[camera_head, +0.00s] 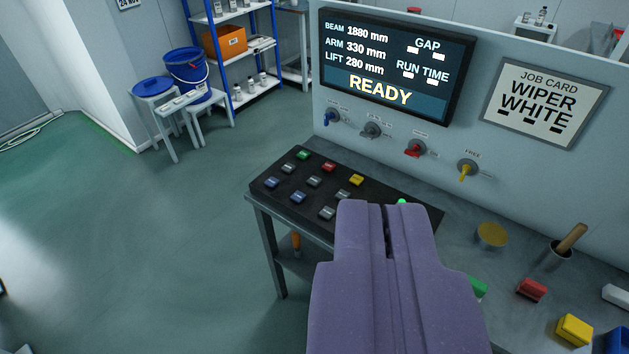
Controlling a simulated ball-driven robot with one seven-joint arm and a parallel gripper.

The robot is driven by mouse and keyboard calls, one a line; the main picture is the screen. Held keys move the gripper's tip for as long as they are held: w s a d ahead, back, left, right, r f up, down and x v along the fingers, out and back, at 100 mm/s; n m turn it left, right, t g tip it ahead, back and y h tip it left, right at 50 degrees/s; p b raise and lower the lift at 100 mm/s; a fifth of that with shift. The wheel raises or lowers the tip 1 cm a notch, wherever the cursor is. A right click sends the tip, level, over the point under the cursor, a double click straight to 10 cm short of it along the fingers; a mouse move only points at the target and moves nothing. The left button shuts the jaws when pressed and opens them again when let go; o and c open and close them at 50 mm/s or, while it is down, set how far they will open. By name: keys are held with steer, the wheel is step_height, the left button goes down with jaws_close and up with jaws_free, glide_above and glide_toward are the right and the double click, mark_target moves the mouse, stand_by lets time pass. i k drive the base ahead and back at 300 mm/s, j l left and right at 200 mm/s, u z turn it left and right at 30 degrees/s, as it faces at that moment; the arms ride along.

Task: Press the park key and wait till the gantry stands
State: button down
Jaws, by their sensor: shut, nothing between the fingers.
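My gripper (388,216) is shut and empty, its two purple fingers side by side in the lower middle. It appears over the right part of the black key panel (262,187) on the bench and hides some of it. Several coloured keys show on the panel: a green key (303,155), a red key (328,167), a yellow key (356,180), blue keys (271,183) and grey ones. I cannot read which is the park key. The screen (385,88) reads READY, with beam 1880 mm, arm 330 mm and lift 280 mm. The gantry is not identifiable in view.
Selector knobs, including a red one (414,150) and a yellow one (466,170), sit on the wall below the screen. A job card (541,97) reads WIPER WHITE. The floor at left is clear.

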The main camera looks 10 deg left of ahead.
mark_target(313, 181)
steer(key=i+j+z, duration=0.4)
steer(key=i+j, duration=1.15)
steer(key=i, duration=0.1)
